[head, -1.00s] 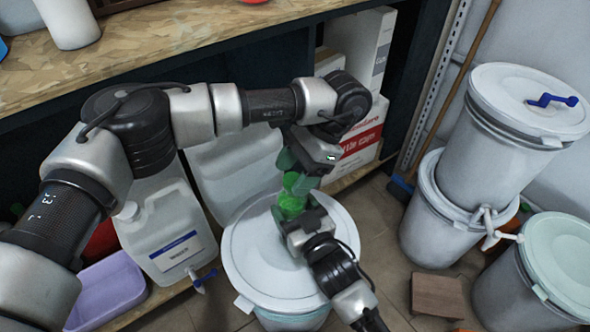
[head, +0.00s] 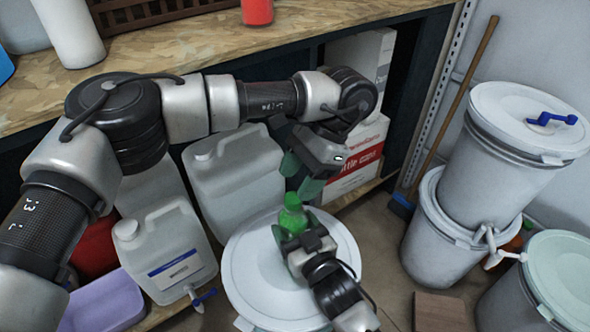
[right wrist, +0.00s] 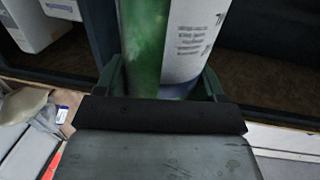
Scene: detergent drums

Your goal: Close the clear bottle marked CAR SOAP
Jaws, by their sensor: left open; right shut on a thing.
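The bottle (head: 291,219) stands in my right gripper (head: 295,232) above the white drum lid, with its green cap (head: 292,200) on top. In the right wrist view the bottle (right wrist: 145,45) shows green contents and a white label (right wrist: 190,40) between the fingers. The label's words are too blurred to read. My right gripper is shut on the bottle. My left gripper (head: 301,176) is open and empty just above the cap, apart from it. I cannot tell how tightly the cap sits.
The white drum lid (head: 255,275) is below the bottle. White jugs (head: 165,250) stand on the lower shelf at left, beside a purple tub (head: 100,305). Stacked drums (head: 500,150) stand at right. A wooden bench top (head: 170,45) runs along the back.

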